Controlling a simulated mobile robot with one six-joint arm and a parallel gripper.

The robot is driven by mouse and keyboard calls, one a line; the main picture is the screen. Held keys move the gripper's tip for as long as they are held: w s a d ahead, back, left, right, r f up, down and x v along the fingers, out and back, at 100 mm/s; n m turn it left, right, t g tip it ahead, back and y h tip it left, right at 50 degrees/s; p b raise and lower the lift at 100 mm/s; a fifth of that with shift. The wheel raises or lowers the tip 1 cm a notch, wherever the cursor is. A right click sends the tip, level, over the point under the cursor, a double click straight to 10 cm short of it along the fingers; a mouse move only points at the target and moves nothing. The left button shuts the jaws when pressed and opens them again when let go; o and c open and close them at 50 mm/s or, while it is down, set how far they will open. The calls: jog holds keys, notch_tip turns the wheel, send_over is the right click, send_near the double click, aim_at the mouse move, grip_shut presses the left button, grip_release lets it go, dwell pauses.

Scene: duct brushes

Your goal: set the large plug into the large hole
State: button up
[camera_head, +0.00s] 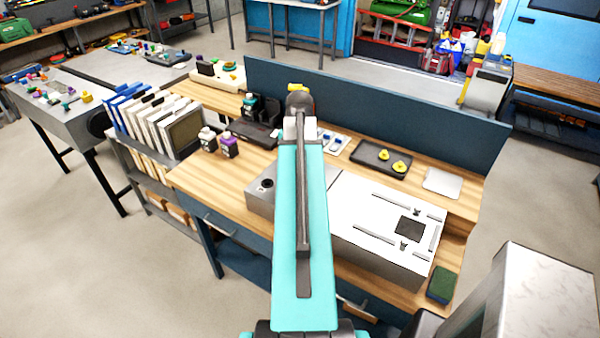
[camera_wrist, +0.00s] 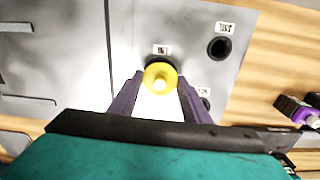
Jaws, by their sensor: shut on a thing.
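My gripper (camera_wrist: 156,90) is shut on a yellow plug (camera_wrist: 160,78) with a pale round knob, seen from above in the wrist view. The plug is over a dark hole (camera_wrist: 152,61) in the grey panel (camera_wrist: 190,25) and hides most of it. I cannot tell whether the plug is above the hole or partly in it. Another dark hole (camera_wrist: 220,47) is open at upper right, and a third hole (camera_wrist: 206,103) is partly behind the right finger. Their labels are too blurred to read. In the head view my arm hides the gripper and held plug.
Two other yellow plugs (camera_head: 399,166) sit on a black tray (camera_head: 367,164) behind the metal box (camera_head: 350,215). A green sponge (camera_head: 441,285) lies at right, and a blue panel (camera_head: 380,105) closes the bench's back.

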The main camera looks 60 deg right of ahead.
dwell(0.7)
jog(key=o, duration=0.7)
jog(key=shift+o, duration=0.2)
jog(key=shift+r, duration=0.15)
jog(key=shift+r+p, duration=2)
jog(key=shift+r, duration=3.35)
jog(key=shift+w, duration=0.1)
